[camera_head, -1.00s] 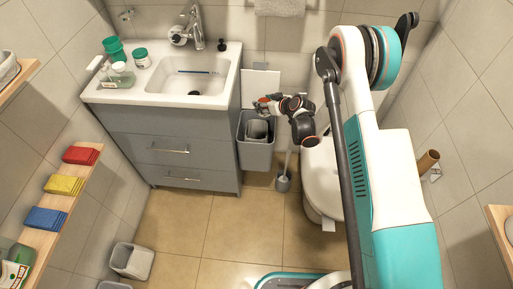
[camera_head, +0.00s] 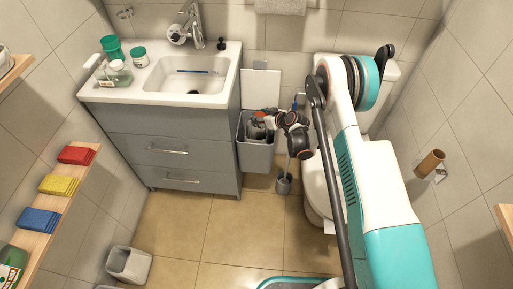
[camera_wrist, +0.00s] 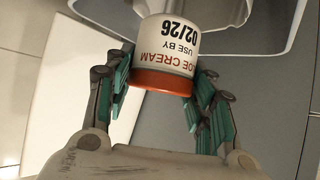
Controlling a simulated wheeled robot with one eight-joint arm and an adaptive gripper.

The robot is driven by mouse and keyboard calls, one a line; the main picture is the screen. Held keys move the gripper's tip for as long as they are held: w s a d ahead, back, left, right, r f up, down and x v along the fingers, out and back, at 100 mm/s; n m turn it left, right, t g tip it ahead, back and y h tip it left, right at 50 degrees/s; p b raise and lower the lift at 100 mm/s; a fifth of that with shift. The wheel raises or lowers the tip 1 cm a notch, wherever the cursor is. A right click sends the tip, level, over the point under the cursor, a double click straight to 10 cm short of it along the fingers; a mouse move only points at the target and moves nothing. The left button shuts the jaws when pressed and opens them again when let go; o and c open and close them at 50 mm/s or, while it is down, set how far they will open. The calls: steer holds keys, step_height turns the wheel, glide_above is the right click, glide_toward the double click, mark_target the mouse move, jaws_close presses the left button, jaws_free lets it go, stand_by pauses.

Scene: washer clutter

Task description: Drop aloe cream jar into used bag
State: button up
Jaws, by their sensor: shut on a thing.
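The aloe cream jar (camera_wrist: 165,42) shows in the wrist view as a white jar with an orange-red lid, its label reading "OE CREAM" and "USE BY 02/26". My gripper (camera_wrist: 162,88) is shut on it, one green-padded finger on each side near the lid. In the head view my gripper (camera_head: 260,124) is at the mouth of a grey bin (camera_head: 255,159) beside the vanity; the jar is hard to make out there. The bin's pale rim also shows behind the jar in the wrist view (camera_wrist: 262,52). I cannot tell which part is the used bag.
The vanity (camera_head: 170,150) stands left of the bin, with a green-lidded jar (camera_head: 139,58), bottles and a green cup (camera_head: 112,47) by the sink. A toilet brush (camera_head: 283,184) and the toilet (camera_head: 317,190) are to the right. Another small bin (camera_head: 129,264) stands on the floor.

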steer(key=o, duration=1.2)
steer(key=shift+v, duration=3.75)
